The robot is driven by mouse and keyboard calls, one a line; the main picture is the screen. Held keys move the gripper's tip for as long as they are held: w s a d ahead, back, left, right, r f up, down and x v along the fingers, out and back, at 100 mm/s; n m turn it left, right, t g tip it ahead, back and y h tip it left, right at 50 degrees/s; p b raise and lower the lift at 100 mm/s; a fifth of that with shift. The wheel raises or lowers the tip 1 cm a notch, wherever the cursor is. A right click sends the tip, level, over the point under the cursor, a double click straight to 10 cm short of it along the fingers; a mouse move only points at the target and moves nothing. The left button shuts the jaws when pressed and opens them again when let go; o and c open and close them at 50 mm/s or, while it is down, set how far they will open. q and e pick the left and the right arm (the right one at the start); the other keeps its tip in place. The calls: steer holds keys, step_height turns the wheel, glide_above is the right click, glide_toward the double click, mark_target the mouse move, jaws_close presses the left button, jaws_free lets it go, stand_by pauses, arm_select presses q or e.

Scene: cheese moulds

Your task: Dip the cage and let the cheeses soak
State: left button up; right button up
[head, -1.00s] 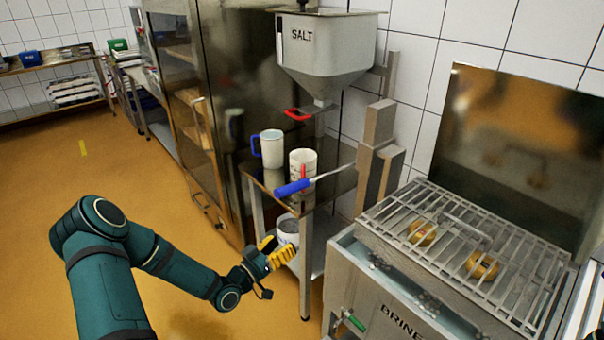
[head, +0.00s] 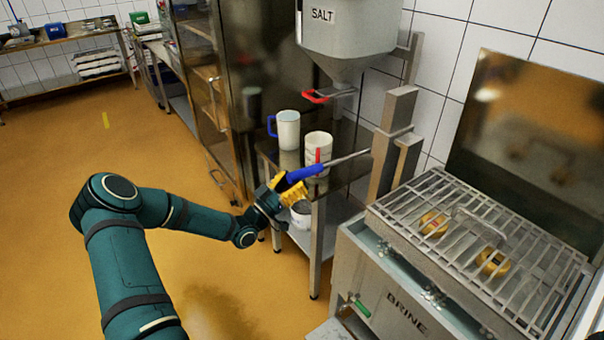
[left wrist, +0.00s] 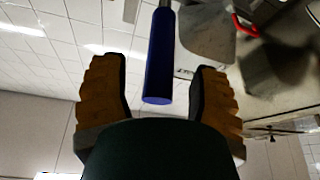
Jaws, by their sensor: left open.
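The cage (head: 440,260), a grid of metal bars with a raised handle, sits at the top of the steel brine tank (head: 408,310) at the right of the head view. Two round yellow cheeses (head: 433,223) show through its bars. A lever with a blue handle (head: 305,173) sticks out leftward from a post beside the tank. My left gripper (head: 290,186) is open at this handle. In the left wrist view the blue handle (left wrist: 160,65) lies between the two yellow fingers (left wrist: 158,95), with gaps on both sides. My right gripper is not in view.
A salt hopper (head: 348,38) with a red handle hangs over a small steel table with a white blue-handled jug (head: 288,130) and a white cup (head: 317,146). A pot (head: 301,214) stands on its lower shelf. A green valve handle (head: 361,307) juts from the tank front.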

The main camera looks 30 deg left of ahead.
mark_target(309, 167)
arm_select(q)
steer(key=shift+x, duration=1.7)
jaws_close()
